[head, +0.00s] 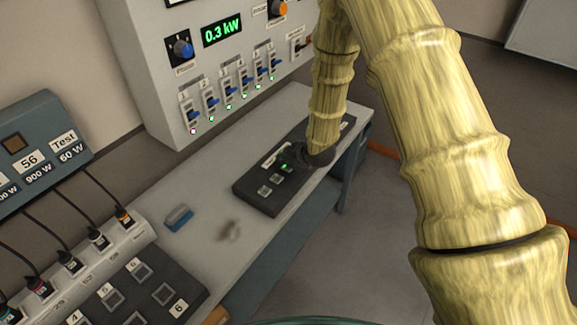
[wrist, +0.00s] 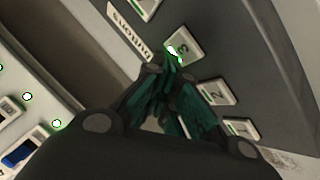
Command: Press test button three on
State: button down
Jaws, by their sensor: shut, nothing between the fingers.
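The dark button box (head: 257,200) lies on the grey bench, with a row of square numbered buttons. Test button three (wrist: 188,43) shows in the wrist view with a bright green-white glow at its lower left edge. Button two (wrist: 216,93) and button one (wrist: 241,129) lie below it, with thin green edges. My gripper (wrist: 172,60) is shut and empty. Its fingertips are at the near edge of button three and appear to touch it. In the head view my gripper (head: 297,158) is over the box, partly hiding its far buttons.
A grey fader cabinet (head: 152,72) with a 0.3 kW display (head: 222,30) stands behind the bench. A blue block (head: 178,217) and a dark smudge (head: 229,231) are on the bench (head: 205,245). A cabled panel (head: 110,245) and another button box (head: 135,300) are at the lower left.

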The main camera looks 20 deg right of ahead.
aim_at(286, 168)
notch_tip(286, 168, up, 6)
jog(key=p, duration=0.3)
dwell(0.6)
jog(key=shift+s+d, duration=0.1)
dwell(1.0)
